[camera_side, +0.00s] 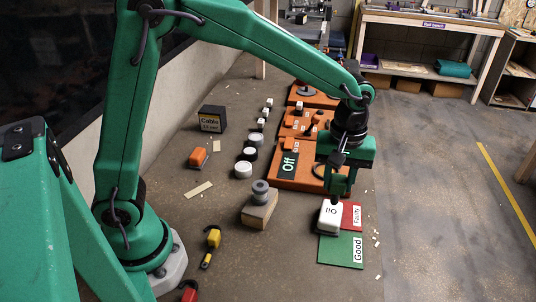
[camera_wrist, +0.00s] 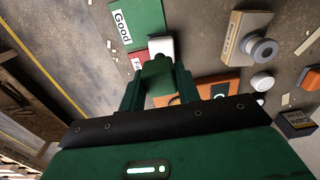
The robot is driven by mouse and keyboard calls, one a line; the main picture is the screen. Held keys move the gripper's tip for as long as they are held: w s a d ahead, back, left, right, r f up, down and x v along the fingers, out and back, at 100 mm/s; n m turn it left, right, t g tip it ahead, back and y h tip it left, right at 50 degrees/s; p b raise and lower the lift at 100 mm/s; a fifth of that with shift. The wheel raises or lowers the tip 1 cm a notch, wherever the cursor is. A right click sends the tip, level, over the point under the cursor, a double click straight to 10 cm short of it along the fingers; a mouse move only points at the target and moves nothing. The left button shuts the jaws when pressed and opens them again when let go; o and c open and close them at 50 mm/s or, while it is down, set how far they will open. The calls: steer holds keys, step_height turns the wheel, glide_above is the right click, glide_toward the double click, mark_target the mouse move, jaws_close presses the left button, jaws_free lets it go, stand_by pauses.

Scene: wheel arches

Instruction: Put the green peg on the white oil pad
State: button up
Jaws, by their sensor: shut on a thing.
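My gripper (camera_side: 340,186) points down and is shut on the green peg. In the wrist view the green peg (camera_wrist: 158,76) sits between the two green fingers of my gripper (camera_wrist: 158,88). In the side view the peg is hard to tell from the green fingers.
The red Faulty mat (camera_side: 352,214) and green Good mat (camera_side: 341,250) lie around the block. An orange board with an Off plate (camera_side: 288,165) is behind. A wooden block with a grey knob (camera_side: 259,210) stands left. The floor at right is clear.

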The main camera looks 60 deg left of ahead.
steer(key=shift+w+a+f, duration=0.4)
steer(key=shift+f, duration=0.6)
steer(key=shift+w+a+f, duration=0.35)
steer(key=shift+w+f, duration=0.1)
steer(key=shift+f, duration=0.55)
steer(key=shift+w+a+f, duration=0.4)
steer(key=shift+f, duration=0.6)
steer(key=shift+f, duration=0.15)
steer(key=o, duration=1)
step_height(320, 180, up, 12)
steer(key=shift+r, duration=0.2)
